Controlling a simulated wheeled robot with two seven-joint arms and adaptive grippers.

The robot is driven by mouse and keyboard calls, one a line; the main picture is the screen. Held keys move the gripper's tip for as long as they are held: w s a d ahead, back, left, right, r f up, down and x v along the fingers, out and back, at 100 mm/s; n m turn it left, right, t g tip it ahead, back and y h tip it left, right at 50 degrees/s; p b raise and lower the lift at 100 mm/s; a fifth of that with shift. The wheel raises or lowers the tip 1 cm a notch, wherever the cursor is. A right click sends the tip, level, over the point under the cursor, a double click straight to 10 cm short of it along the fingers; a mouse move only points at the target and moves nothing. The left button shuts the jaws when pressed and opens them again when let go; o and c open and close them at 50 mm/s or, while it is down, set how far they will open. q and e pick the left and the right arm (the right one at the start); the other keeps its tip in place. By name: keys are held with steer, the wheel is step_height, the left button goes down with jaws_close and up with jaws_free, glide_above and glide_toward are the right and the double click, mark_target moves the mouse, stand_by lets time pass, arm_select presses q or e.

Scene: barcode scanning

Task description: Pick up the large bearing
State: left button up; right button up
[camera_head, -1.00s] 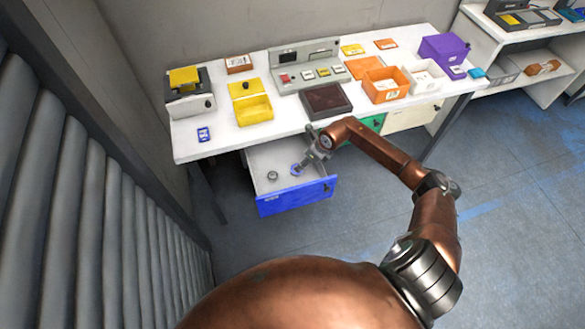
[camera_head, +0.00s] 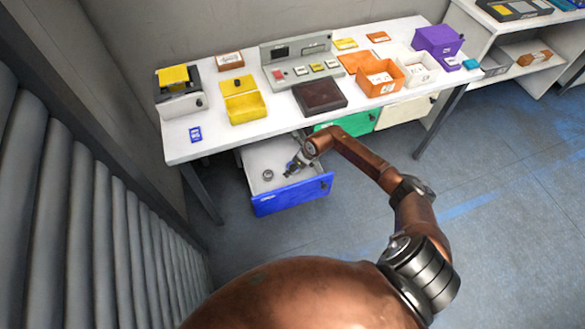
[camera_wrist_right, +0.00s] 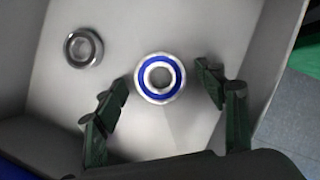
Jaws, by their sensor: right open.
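In the right wrist view a large bearing (camera_wrist_right: 160,78) with a blue ring lies flat on the drawer floor, and a smaller grey bearing (camera_wrist_right: 82,47) lies to its left. The smaller one also shows in the head view (camera_head: 268,175). The blue-fronted drawer (camera_head: 292,195) is pulled out under the table. My right gripper (camera_head: 290,171) is down in the drawer area. In the wrist view its fingers (camera_wrist_right: 165,95) are open, spread on either side of the large bearing's near side, with nothing held. In the head view the gripper hides the large bearing. My left gripper is not in view.
The white table (camera_head: 225,143) above holds a yellow box (camera_head: 246,108), a dark tray (camera_head: 320,96), orange boxes (camera_head: 380,78) and a grey panel (camera_head: 300,62). The drawer walls surround the gripper closely. Open floor lies to the right.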

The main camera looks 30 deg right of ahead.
steer(key=shift+c, duration=0.5)
steer(key=c, duration=1.3)
